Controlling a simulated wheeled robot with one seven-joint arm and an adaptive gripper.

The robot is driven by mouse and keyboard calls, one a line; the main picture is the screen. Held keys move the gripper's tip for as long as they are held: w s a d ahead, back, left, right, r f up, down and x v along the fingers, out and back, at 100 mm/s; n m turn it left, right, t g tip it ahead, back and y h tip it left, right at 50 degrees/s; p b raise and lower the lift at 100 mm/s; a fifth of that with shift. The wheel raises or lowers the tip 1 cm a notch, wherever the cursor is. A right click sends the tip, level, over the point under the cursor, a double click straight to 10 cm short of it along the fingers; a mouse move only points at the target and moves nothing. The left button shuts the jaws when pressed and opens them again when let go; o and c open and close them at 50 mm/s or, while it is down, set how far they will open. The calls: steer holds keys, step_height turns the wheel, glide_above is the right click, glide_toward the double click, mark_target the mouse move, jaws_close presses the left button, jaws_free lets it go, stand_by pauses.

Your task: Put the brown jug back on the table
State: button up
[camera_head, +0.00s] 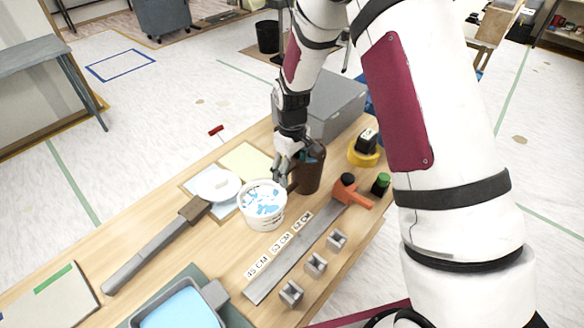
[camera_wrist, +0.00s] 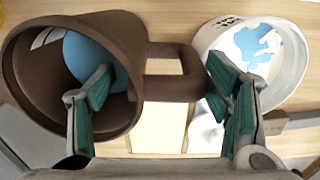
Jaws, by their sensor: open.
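The brown jug (camera_head: 309,174) stands upright on the wooden table, right of the white bucket (camera_head: 262,211). My gripper (camera_head: 284,170) is at the jug's near-left side, between it and the bucket, partly hidden by my wrist. In the wrist view the jug (camera_wrist: 30,85) is at the left, with its handle (camera_wrist: 172,72) pointing right toward the bucket (camera_wrist: 290,62). My open gripper (camera_wrist: 165,98) has one finger overlapping the jug's mouth and the other overlapping the bucket. The handle lies between the fingers; I cannot tell whether they touch it.
A grey box (camera_head: 335,105) stands behind the jug, and a yellow tape roll (camera_head: 362,155) is to its right.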

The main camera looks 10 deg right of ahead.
steer(key=shift+r, duration=0.1)
step_height(320, 180, up, 11)
steer(key=shift+r+b, duration=0.2)
steer(key=shift+b, duration=0.25)
steer(key=s+d+r+m+t, duration=0.2)
steer(key=s+d+r+m, duration=0.15)
steer(key=s+r, duration=1)
steer(key=s+d+r+m+t, duration=0.1)
steer(key=s+r+m, duration=0.1)
steer(key=s, duration=0.5)
steer(key=s+d+r+m+t, duration=0.1)
steer(key=s+r, duration=0.1)
steer(key=s, duration=0.5)
steer(key=shift+s+d+r+m+t, duration=0.3)
steer(key=shift+d+r+m+t, duration=0.05)
steer(key=shift+d+r+t, duration=0.05)
